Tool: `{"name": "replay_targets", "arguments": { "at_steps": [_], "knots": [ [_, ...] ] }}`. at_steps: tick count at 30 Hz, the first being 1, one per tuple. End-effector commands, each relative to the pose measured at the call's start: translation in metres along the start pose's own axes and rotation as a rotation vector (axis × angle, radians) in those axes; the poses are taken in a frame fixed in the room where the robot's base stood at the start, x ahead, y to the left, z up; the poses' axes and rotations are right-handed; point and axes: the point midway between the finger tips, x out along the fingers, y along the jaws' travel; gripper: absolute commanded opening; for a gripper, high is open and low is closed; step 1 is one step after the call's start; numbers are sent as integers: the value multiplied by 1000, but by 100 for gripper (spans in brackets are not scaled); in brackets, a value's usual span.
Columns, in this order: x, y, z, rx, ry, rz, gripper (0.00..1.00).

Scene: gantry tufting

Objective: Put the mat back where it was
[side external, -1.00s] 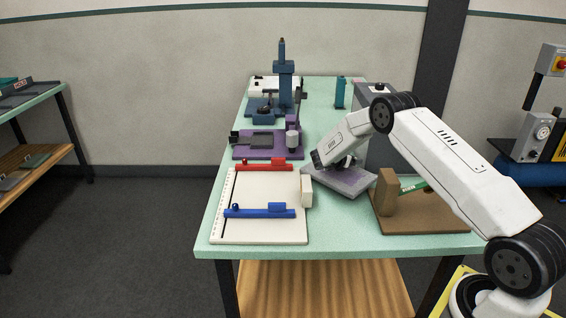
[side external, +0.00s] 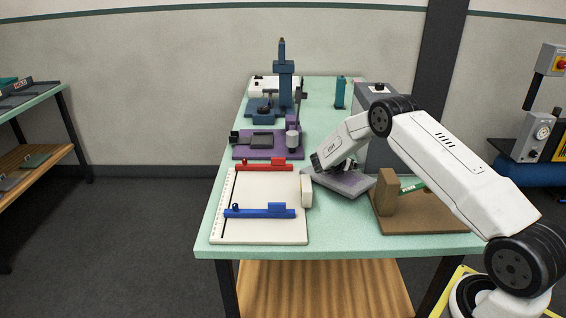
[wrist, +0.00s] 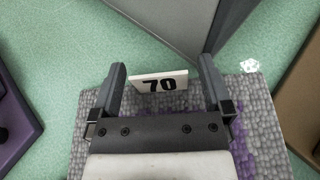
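The mat (side external: 345,183) is a grey square with purple patches, lying turned at an angle on the green table, partly under my gripper. In the wrist view the mat (wrist: 255,125) shows a looped grey surface with purple tufts. A white tag marked 70 (wrist: 158,82) stands at the mat's far edge, between my fingers. My gripper (wrist: 162,72) is open, with a finger on either side of the tag and a visible gap at the right. In the side view my fingers are mostly hidden by the wrist.
A white board (side external: 262,192) with red (side external: 264,167) and blue (side external: 260,213) sliding bars lies left of the mat. A brown stand (side external: 425,212) is at the right, close to the mat. A grey cabinet (side external: 381,150) and a purple fixture (side external: 262,150) stand behind.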

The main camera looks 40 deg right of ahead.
Motion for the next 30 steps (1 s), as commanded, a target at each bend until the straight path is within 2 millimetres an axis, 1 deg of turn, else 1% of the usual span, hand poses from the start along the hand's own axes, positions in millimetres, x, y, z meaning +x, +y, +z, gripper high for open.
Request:
{"name": "replay_targets", "arguments": {
  "at_steps": [8,13,20,30],
  "knots": [
    [-1,0,2,0,0,0,100],
    [-5,0,11,1,0,0,100],
    [-36,1,11,-1,0,2,100],
    [-94,1,11,-1,0,2,100]
  ]
}}
